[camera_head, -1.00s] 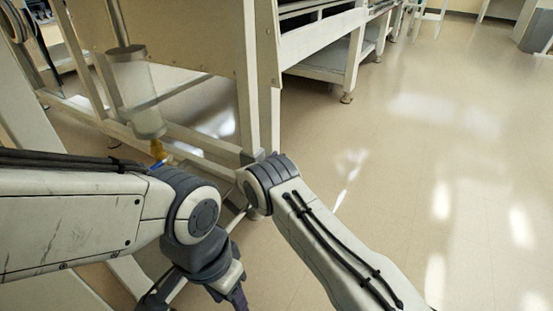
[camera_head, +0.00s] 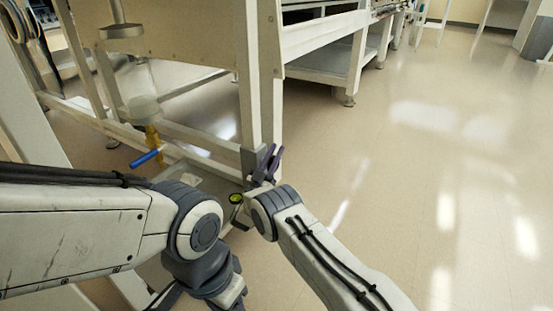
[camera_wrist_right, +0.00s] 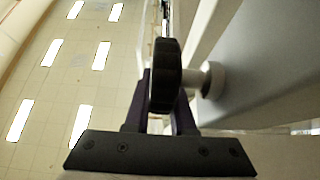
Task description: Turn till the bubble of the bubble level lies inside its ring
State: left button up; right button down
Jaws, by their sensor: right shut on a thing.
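The bubble level (camera_head: 236,198) is a small round yellow-green disc with a dark rim, low beside the frame's front leg in the head view. It is too small to tell where its bubble lies against the ring. My right gripper (camera_head: 264,164) has purple fingers and stands beside that leg, just above and right of the level. In the right wrist view it is shut on a black ridged knob (camera_wrist_right: 165,75), which sits on a short pale shaft beside a pale frame part. In the head view I cannot make out the knob. My left arm crosses the lower left; its fingertips are not in view.
The pale bench frame's leg (camera_head: 260,90) stands right beside my right gripper. A clear cylinder (camera_head: 144,108) with a yellow fitting and a blue valve handle (camera_head: 146,158) hangs to the left. The floor (camera_head: 430,190) on the right is open.

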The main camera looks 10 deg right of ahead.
aim_at(269, 165)
jog(key=shift+s+a+f, duration=0.1)
dwell(0.5)
jog(key=c, duration=1)
grip_release()
jog(key=shift+c, duration=0.2)
jog(key=shift+s+a+f+p, duration=0.2)
jog(key=shift+s+a+p, duration=0.1)
jog(key=shift+s+p, duration=0.05)
jog(key=p+v, duration=0.3)
jog(key=v, duration=0.5)
jog(key=shift+s+a+f, duration=0.1)
jog(key=shift+s+f, duration=0.05)
jog(key=shift+f, duration=0.2)
jog(key=shift+s+a+f, duration=0.15)
jog(key=shift+s+f, duration=0.1)
